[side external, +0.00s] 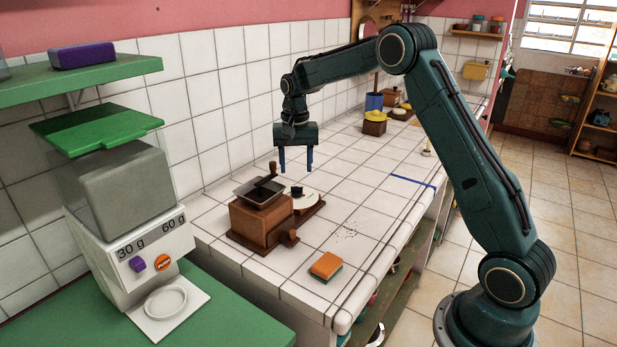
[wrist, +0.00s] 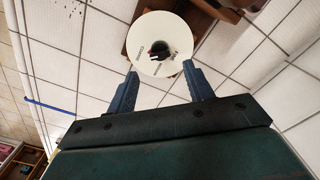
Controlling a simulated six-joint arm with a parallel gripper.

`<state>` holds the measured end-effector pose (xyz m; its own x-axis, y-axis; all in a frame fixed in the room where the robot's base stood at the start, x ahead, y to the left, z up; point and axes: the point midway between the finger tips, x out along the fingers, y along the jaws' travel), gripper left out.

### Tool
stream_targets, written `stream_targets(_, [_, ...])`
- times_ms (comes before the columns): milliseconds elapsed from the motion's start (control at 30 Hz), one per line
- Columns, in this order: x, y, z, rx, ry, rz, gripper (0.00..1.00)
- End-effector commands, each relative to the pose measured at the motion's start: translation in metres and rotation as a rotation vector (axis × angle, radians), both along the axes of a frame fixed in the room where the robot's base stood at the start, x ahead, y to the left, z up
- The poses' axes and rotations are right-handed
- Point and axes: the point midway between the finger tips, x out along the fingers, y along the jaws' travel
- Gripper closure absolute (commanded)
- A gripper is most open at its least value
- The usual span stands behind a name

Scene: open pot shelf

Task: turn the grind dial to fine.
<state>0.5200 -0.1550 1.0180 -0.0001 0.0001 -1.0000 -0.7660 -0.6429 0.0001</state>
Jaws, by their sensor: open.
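The grind dial is a white disc (wrist: 150,62) with a small black knob (wrist: 160,50) at its middle, seen from above in the wrist view. Dark lettering and a small red mark show on it, too small to read. In the side view the dial (side external: 304,202) lies at the right of the brown wooden grinder (side external: 262,219), on its base. My gripper (side external: 296,172) points down above the dial, apart from it. Its two blue fingers are open and empty; in the wrist view my gripper (wrist: 162,82) has its fingertips near the disc's lower edge.
An orange and green sponge (side external: 325,266) lies in front of the grinder. Dark specks (side external: 347,231) are scattered on the tiles. A dispenser (side external: 130,225) stands at left on a green surface. A blue strip (side external: 412,182) marks the clear counter at right.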

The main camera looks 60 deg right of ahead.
Motion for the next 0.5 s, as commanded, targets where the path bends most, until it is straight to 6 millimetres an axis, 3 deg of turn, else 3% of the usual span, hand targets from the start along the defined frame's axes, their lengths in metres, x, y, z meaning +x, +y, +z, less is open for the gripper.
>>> stream_targets(200, [-0.001, 0.0, -0.035, 0.001, 0.003, 0.0, 0.48])
stream_targets(500, [0.0, 0.0, -0.066, 0.0, 0.001, 0.0, 0.48])
